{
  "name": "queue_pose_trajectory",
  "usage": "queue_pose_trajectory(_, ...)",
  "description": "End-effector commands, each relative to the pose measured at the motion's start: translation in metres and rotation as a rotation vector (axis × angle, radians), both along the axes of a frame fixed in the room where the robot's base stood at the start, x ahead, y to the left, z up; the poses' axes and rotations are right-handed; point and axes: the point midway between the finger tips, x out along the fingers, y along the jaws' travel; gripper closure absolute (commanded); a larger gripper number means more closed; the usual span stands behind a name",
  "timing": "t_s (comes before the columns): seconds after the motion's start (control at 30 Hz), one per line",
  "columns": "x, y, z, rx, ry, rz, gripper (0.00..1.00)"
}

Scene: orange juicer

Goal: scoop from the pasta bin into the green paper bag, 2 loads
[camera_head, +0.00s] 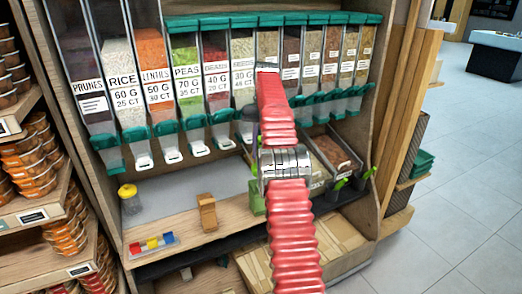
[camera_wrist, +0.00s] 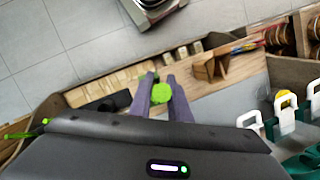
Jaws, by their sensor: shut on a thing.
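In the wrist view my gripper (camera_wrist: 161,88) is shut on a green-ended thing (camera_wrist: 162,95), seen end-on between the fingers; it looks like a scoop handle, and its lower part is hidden. The green paper bag (camera_head: 257,199) stands on the wooden ledge, partly behind my red arm in the head view. A bit of green beyond my fingers (camera_wrist: 144,79) in the wrist view may be that bag. Open bins with loose food (camera_head: 331,151) stand right of my arm; I cannot tell which holds pasta.
A brown paper bag (camera_head: 207,212) stands left of the green one. A yellow-topped jar (camera_head: 130,198) and coloured blocks (camera_head: 152,243) are farther left. Green scoop handles (camera_head: 343,183) stick out of the bins at right. Dispensers (camera_head: 185,85) line the back. The grey counter's middle is clear.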

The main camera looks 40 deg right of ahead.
Motion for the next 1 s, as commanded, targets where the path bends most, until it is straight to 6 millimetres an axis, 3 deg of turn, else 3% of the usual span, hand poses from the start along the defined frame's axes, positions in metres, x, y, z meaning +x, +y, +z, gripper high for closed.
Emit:
queue_pose_trajectory(0.27,-0.002,0.001,0.005,0.0,-0.001,0.001,1.0)
queue_pose_trajectory(1.0,-0.028,0.008,0.048,-0.002,-0.003,0.002,1.0)
